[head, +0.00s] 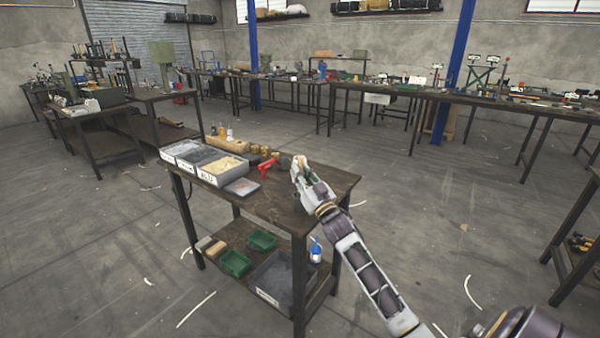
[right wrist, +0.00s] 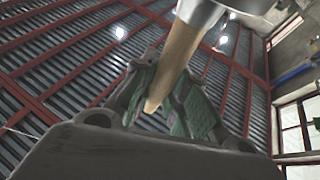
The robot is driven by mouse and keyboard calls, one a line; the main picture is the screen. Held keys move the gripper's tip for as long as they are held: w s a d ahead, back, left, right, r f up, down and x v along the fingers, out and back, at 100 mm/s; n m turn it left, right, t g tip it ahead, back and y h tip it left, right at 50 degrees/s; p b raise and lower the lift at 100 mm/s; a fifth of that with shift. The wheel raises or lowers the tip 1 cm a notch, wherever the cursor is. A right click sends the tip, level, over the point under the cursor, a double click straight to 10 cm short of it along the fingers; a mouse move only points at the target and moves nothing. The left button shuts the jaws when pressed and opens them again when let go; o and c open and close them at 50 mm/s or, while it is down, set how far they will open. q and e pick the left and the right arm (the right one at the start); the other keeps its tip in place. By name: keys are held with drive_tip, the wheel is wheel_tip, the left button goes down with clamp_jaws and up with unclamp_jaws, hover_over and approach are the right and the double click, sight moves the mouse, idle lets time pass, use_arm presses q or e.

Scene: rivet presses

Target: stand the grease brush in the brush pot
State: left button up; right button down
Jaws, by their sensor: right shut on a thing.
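My right gripper (head: 301,168) is over the right back part of the near workbench. In the right wrist view its green-padded fingers (right wrist: 172,100) are shut on the tapered wooden handle of the grease brush (right wrist: 178,60). A grey metal part shows at the top of the handle, cut off by the frame edge. The bristles are not seen. In the head view the brush cannot be made out. I cannot pick out the brush pot for sure; it may be hidden behind my gripper. My left gripper is not in view.
Grey bins (head: 206,160) with loose parts stand at the bench's left. A wooden tray (head: 227,144) with small bottles, small brown items (head: 264,150), a red-handled tool (head: 268,168) and a flat grey thing (head: 242,187) lie nearby. The front right bench top (head: 290,210) is clear.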

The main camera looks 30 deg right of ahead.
drive_tip(key=c, duration=1.3)
unclamp_jaws()
drive_tip(key=shift+c, duration=0.2)
drive_tip(key=shift+s, duration=0.1)
drive_tip(key=v, duration=1.2)
idle(0.7)
